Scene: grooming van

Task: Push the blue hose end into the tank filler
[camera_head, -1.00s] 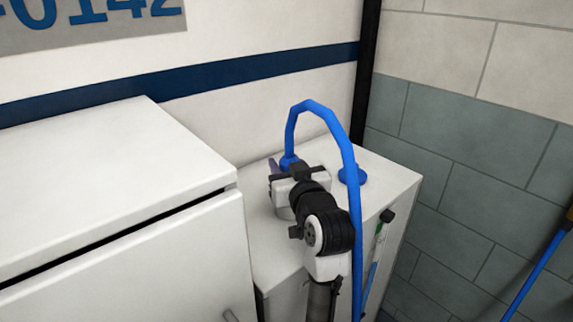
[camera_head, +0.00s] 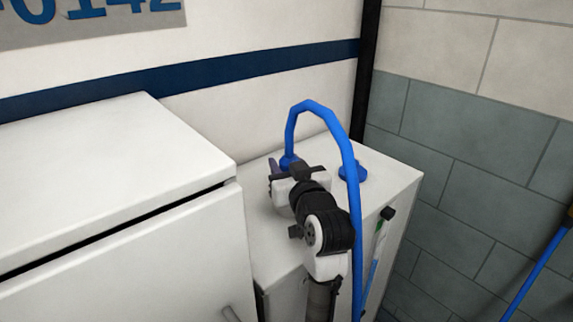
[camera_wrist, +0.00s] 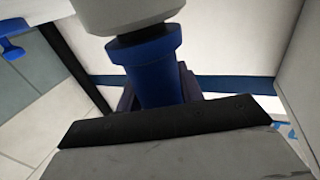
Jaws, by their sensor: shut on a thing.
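The blue hose (camera_head: 347,150) rises from my gripper (camera_head: 280,166), loops over and hangs down past the white cabinet's front. My gripper is shut on the blue hose end (camera_head: 288,161), over the back left of the cabinet top. In the wrist view the hose end (camera_wrist: 152,72) is a blue cylinder with a wider collar, between dark purple fingers. A dark ring and a pale grey cylinder (camera_wrist: 125,14) adjoin its collar; I cannot tell whether this cylinder is the tank filler or part of the hose end. My wrist hides the spot beneath in the head view.
A round blue fitting (camera_head: 352,174) sits on the cabinet top (camera_head: 385,178), right of my gripper. A taller white cabinet (camera_head: 110,150) stands close on the left. A striped wall is behind, a tiled wall on the right. A blue pole (camera_head: 540,265) leans at far right.

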